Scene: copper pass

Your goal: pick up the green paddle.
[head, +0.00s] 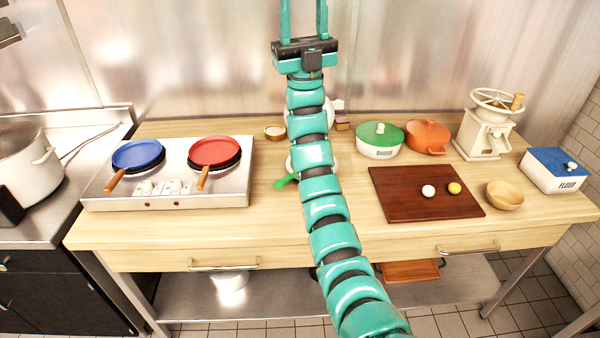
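A small green piece (286,181), likely part of the green paddle, shows on the wooden table just left of my arm. The rest of it is hidden behind my arm, and a pale round thing (335,166) shows behind the arm there too. My gripper (304,12) is raised at the top of the head view, well above the table and pointing up. Its two teal fingers stand wide apart with nothing between them. The fingertips are cut off by the top edge.
A steel hob (222,193) with a blue pan (138,154) and a red pan (215,152) stands left. A green-lidded pot (380,150), an orange pot (427,137), a grinder (484,140), a dark board (400,205), a bowl (504,195) and a flour box (553,175) stand right.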

